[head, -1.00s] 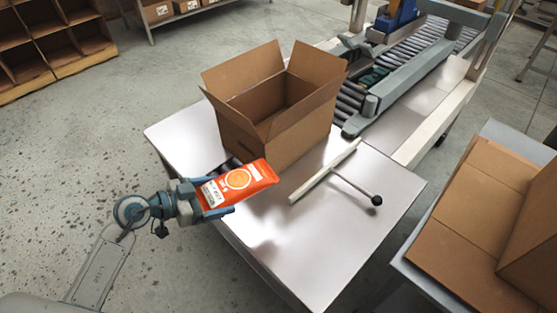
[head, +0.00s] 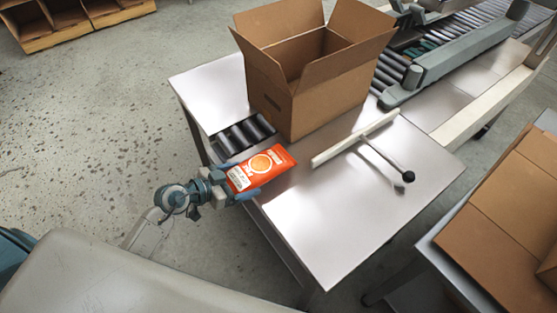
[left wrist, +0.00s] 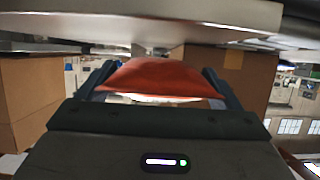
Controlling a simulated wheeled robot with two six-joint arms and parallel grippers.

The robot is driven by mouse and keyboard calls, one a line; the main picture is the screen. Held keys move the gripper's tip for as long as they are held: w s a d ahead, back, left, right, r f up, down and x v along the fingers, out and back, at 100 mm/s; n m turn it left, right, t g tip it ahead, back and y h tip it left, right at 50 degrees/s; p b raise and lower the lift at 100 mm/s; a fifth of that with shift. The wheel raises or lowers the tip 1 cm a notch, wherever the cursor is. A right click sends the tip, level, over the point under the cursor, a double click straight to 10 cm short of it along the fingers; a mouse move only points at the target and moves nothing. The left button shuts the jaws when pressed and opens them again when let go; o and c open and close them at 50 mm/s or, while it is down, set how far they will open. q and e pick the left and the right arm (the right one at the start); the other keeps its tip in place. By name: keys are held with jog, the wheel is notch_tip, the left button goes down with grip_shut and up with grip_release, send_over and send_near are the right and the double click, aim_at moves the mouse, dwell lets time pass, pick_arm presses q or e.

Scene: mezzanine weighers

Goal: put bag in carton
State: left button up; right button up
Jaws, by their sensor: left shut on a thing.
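An orange bag (head: 262,166) with a round emblem and a white label is held in my left gripper (head: 246,177) at the near left edge of the table. The gripper is shut on it, one finger along each side. The bag (left wrist: 163,76) also shows between the fingers in the left wrist view. The open carton (head: 318,87) stands upright on the table, flaps spread, farther back and to the right of the bag. The part of its inside that shows looks empty; its floor is partly hidden. My right gripper is not in view.
The metal table (head: 335,230) has clear room at its front. A roller conveyor (head: 455,45) runs off behind. More cardboard (head: 500,200) sits on a stand at the right.

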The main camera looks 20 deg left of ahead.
aim_at(276, 160)
pick_arm(q)
jog(key=w+d, duration=0.2)
jog(key=w, duration=0.1)
jog(key=w+d, duration=0.2)
jog(key=w, duration=0.1)
jog(key=w+d, duration=0.3)
jog(key=shift+w+d+f, duration=0.1)
jog(key=shift+f+b, duration=0.65)
jog(key=shift+f, duration=1.05)
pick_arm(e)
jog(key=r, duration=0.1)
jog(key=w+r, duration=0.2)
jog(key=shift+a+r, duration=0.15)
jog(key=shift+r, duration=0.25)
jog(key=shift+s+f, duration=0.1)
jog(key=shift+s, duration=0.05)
pick_arm(q)
jog(key=o, duration=0.9)
jog(key=shift+f, duration=0.1)
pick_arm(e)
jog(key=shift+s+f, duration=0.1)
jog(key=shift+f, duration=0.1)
